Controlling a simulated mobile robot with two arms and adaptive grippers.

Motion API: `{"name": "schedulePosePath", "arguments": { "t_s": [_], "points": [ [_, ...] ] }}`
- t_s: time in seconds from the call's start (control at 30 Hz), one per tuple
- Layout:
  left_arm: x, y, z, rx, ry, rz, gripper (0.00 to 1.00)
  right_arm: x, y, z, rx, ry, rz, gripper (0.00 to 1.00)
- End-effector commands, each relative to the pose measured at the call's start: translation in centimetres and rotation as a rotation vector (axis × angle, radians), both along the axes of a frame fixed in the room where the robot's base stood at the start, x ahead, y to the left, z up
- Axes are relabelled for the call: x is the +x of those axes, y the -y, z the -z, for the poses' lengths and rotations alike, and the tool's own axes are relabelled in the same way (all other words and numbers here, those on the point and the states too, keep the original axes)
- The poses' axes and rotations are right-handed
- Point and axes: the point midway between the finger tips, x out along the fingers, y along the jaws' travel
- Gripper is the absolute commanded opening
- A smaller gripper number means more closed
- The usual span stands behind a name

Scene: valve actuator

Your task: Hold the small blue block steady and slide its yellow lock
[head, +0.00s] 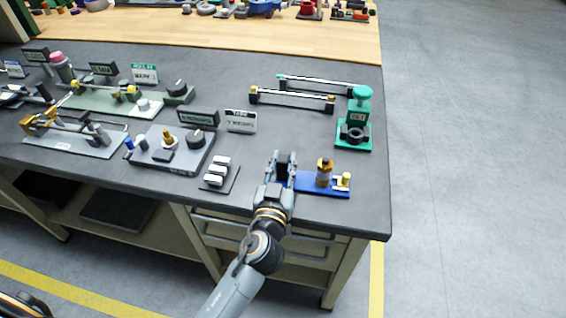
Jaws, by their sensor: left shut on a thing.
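The small blue block (306,184) is a flat blue base near the front right of the dark bench. My left gripper (284,161) is at the block's left end, fingers pointing away toward the back of the bench, shut on that end. The fingers hide the left end of the block.
A green stand (354,125) and two bar-handled pieces (292,99) lie behind the block. A small plate of grey switches (219,174) and a grey panel with knobs (171,148) stand left. The bench's right edge is close to the block.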

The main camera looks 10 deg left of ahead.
Motion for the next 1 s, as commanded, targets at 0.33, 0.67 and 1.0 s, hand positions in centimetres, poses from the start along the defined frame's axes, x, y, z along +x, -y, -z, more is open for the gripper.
{"name": "schedulePosePath", "arguments": {
  "t_s": [0.33,0.67,1.0],
  "points": [
    [0.03,0.0,-0.29,-0.003,0.005,0.0,0.0,0.0,0.0,-0.02,0.0,0.0,0.0,0.55],
    [0.03,-0.01,-0.22,-0.002,0.003,-0.001,0.51,0.0,0.0,-0.02,0.0,0.0,0.0,0.55],
    [-0.89,0.04,0.0,-0.002,-0.001,-0.001,0.51,0.0,0.0,-0.01,0.0,0.0,0.0,0.55]
  ]
}}
